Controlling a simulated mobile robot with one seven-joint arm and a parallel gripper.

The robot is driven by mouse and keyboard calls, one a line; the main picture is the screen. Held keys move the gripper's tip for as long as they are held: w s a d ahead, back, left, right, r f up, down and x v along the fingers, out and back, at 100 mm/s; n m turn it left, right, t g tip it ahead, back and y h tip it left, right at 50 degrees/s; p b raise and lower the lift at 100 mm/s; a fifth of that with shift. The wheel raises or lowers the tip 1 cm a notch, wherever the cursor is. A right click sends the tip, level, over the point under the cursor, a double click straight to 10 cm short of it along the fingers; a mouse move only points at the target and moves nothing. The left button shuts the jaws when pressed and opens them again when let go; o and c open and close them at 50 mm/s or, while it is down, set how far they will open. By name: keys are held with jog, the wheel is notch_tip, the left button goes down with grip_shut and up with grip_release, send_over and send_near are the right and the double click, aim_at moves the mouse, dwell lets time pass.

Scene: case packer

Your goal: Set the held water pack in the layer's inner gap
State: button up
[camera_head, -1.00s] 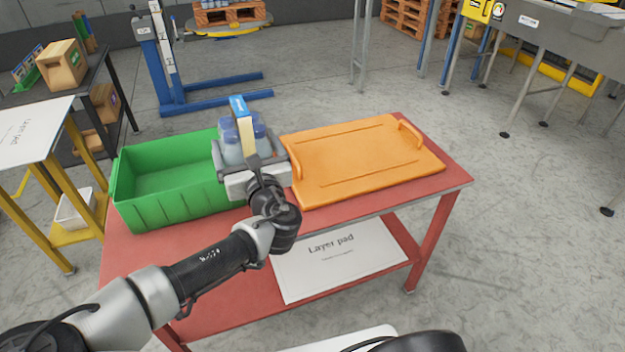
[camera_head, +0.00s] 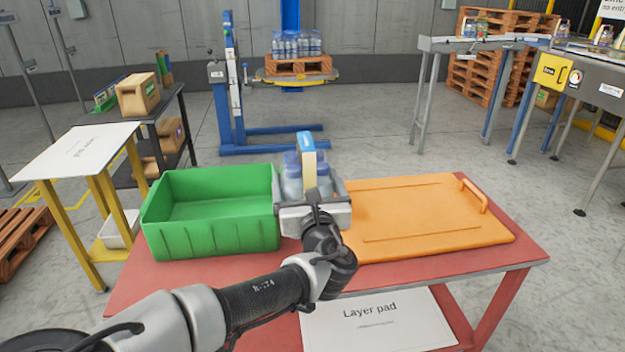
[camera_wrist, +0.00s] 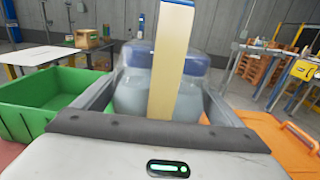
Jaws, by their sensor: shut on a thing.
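My gripper (camera_head: 313,208) is shut on the water pack (camera_head: 292,180), a cluster of clear bottles with blue caps and a cream and blue handle strip. In the wrist view the water pack (camera_wrist: 133,92) stands between the gripper's jaws. On the raised platform at the back, a layer of bottle packs (camera_head: 297,44) sits on a wooden pallet (camera_head: 298,65). Its inner gap cannot be made out from here.
The red table (camera_head: 400,262) holds an empty green crate (camera_head: 212,238) and an orange lid (camera_head: 420,215). The pallet rests on a blue lift (camera_head: 226,95). A white-topped stand (camera_head: 75,150) is at left, conveyors (camera_head: 590,72) at right. Grey floor lies between table and lift.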

notch_tip(320, 180, down, 12)
jog(key=b, duration=0.3)
jog(key=shift+r, duration=0.1)
jog(key=shift+b, duration=0.3)
jog(key=shift+f, duration=0.2)
jog(key=o, duration=1.8)
jog(key=shift+f, duration=0.1)
jog(key=shift+o, duration=0.2)
